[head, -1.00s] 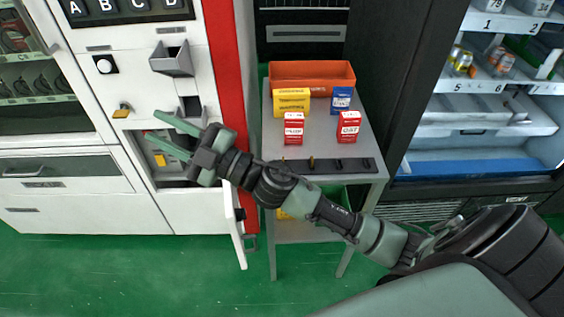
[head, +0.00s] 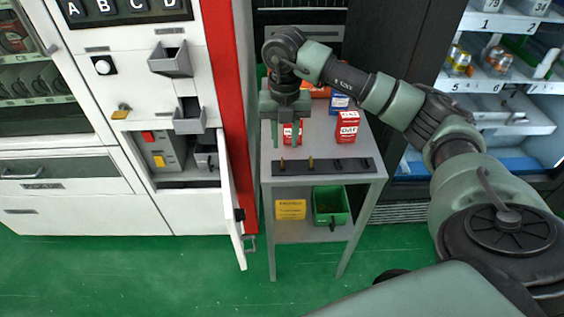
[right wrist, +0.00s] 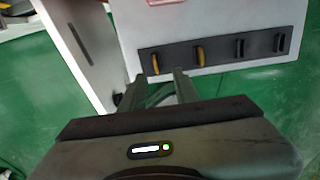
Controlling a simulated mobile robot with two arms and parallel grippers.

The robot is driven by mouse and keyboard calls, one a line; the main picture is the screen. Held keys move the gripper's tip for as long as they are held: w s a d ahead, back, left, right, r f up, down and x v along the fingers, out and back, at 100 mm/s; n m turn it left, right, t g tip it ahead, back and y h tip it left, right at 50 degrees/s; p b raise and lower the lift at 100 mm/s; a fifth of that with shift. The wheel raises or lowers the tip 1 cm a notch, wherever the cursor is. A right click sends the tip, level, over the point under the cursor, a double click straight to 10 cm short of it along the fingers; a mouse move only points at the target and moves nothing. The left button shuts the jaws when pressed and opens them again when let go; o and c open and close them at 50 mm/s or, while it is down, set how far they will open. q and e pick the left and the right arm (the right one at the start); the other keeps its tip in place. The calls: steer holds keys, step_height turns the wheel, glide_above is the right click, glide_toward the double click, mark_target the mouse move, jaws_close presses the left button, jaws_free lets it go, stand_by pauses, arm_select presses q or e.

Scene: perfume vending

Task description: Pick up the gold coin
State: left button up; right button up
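A dark coin rack (head: 345,167) lies along the front edge of the grey table, with two gold coins upright in it, the left coin (head: 282,165) and another (head: 311,163). In the right wrist view the left gold coin (right wrist: 155,64) and the second one (right wrist: 200,56) stand beside two dark coins (right wrist: 239,48). My right gripper (head: 285,142) points down above the left end of the rack. Its fingers (right wrist: 160,80) are apart and empty, close to the left gold coin. My left gripper is not in view.
Red boxes (head: 347,127) and a blue box (head: 340,102) stand behind the rack. The vending machine's open door (head: 234,205) is close to the table's left side. A green bin (head: 331,207) and yellow box (head: 290,209) sit on the lower shelf.

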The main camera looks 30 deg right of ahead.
mark_target(282, 160)
steer(key=f, duration=0.4)
steer(key=f+p, duration=0.1)
steer(key=f, duration=0.1)
steer(key=shift+a+f, duration=0.35)
jaws_close()
